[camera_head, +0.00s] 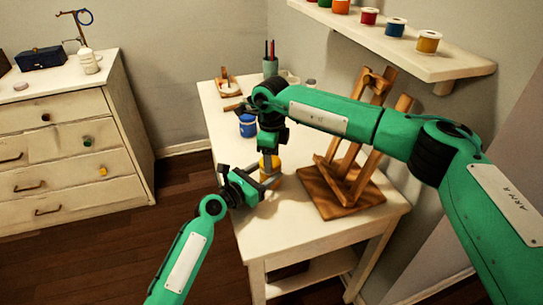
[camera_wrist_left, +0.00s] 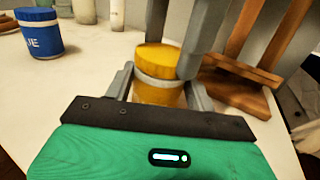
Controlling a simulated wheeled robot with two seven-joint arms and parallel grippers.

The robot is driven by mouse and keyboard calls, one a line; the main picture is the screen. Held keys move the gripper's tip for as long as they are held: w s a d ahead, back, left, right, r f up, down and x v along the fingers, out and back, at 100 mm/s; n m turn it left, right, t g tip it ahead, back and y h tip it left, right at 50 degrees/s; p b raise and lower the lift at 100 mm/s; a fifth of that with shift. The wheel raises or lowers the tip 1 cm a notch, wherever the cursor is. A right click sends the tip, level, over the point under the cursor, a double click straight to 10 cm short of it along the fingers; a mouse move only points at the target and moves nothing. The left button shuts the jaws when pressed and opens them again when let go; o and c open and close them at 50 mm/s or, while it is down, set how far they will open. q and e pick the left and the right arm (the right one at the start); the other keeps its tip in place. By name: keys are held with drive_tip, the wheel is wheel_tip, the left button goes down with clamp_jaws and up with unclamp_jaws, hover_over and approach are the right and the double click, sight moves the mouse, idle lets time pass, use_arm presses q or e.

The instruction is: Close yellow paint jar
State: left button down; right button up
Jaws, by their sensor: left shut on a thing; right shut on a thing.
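The yellow paint jar (camera_head: 270,168) stands on the white table; its yellow body (camera_wrist_left: 158,93) and pale upper band show in the left wrist view. Its yellow lid (camera_wrist_left: 156,56) is at the jar's top, looking slightly tilted; I cannot tell whether it is fully seated. My left gripper (camera_head: 262,184) is shut around the jar body, one finger on each side (camera_wrist_left: 160,88). My right gripper (camera_head: 268,154) comes down from above and is shut on the lid, its grey fingers (camera_wrist_left: 170,40) at the lid's far and right sides. The far side of the lid is hidden.
A blue paint jar (camera_head: 247,125) stands behind on the table. A wooden easel (camera_head: 340,190) stands close on the right. A pencil cup (camera_head: 270,68) and small items are at the back. A shelf with paint pots (camera_head: 440,65) hangs above right.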

drive_tip(key=m, duration=0.4)
drive_tip(key=shift+m, duration=0.4)
drive_tip(key=m, duration=0.4)
drive_tip(key=shift+a+m, duration=0.1)
drive_tip(key=shift+m, duration=0.2)
drive_tip(key=m, duration=0.4)
drive_tip(key=shift+s+a+m, duration=0.1)
drive_tip(key=shift+m, duration=0.2)
drive_tip(key=m, duration=0.2)
drive_tip(key=shift+m, duration=0.4)
drive_tip(key=m, duration=0.4)
drive_tip(key=shift+a+m, duration=0.1)
drive_tip(key=shift+m, duration=0.2)
drive_tip(key=m, duration=0.7)
drive_tip(key=shift+m, duration=0.4)
drive_tip(key=m, duration=0.3)
drive_tip(key=shift+w, duration=0.2)
drive_tip(key=o, duration=1)
drive_tip(key=shift+c, duration=0.2)
